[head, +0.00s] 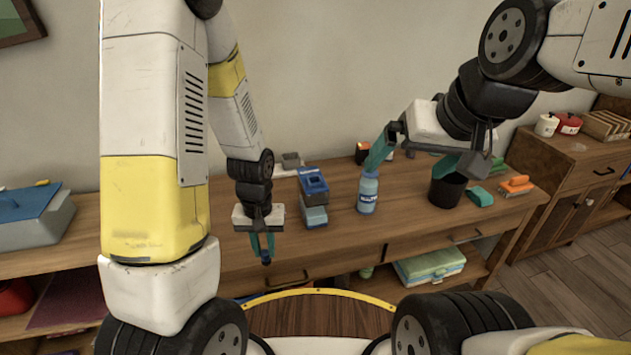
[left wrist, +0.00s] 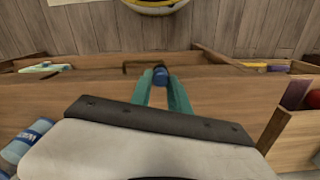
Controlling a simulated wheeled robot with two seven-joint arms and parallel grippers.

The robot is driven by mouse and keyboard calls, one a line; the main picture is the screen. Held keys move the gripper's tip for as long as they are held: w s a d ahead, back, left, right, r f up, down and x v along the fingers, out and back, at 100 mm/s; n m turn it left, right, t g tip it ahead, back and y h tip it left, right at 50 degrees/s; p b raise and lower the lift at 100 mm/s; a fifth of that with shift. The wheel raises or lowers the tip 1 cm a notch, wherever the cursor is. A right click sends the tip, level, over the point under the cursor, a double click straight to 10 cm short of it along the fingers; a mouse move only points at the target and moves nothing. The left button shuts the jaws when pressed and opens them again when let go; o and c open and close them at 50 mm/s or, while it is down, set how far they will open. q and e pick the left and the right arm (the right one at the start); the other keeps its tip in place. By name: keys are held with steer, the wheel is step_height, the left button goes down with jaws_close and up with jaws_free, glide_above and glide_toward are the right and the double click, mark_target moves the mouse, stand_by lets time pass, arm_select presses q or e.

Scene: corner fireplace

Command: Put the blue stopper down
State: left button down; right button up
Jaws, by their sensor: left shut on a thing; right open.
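The blue stopper (head: 266,259) is small and sits between the teal fingertips of my left gripper (head: 263,246). It also shows in the left wrist view (left wrist: 160,77), where the fingertips of my left gripper (left wrist: 162,88) are shut on it. The gripper points down near the front edge of the wooden table (head: 330,215). Whether the stopper touches anything below cannot be told. My right gripper (head: 425,160) is wide open over the table, one finger close to the top of a blue bottle (head: 367,192), the other at a black cup (head: 446,190).
A blue box (head: 313,182) stands right of my left gripper. A teal block (head: 480,197) and an orange-handled brush (head: 516,186) lie right of the cup. A grey-blue toolbox (head: 35,222) stands far left. Some table between the blue box and bottle is bare.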

arm_select(q)
steer(key=w+a, duration=0.1)
steer(key=w, duration=0.4)
steer(key=w+a+f, duration=0.1)
steer(key=w, duration=0.4)
steer(key=w+a, duration=0.1)
steer(key=w, duration=0.4)
steer(key=shift+w+f, duration=0.15)
steer(key=shift+f, duration=0.1)
steer(key=shift+w+f, duration=0.2)
steer(key=shift+f, duration=1.55)
steer(key=c, duration=1.7)
jaws_free()
steer(key=shift+f, duration=0.15)
steer(key=o, duration=0.4)
steer(key=shift+o, duration=0.2)
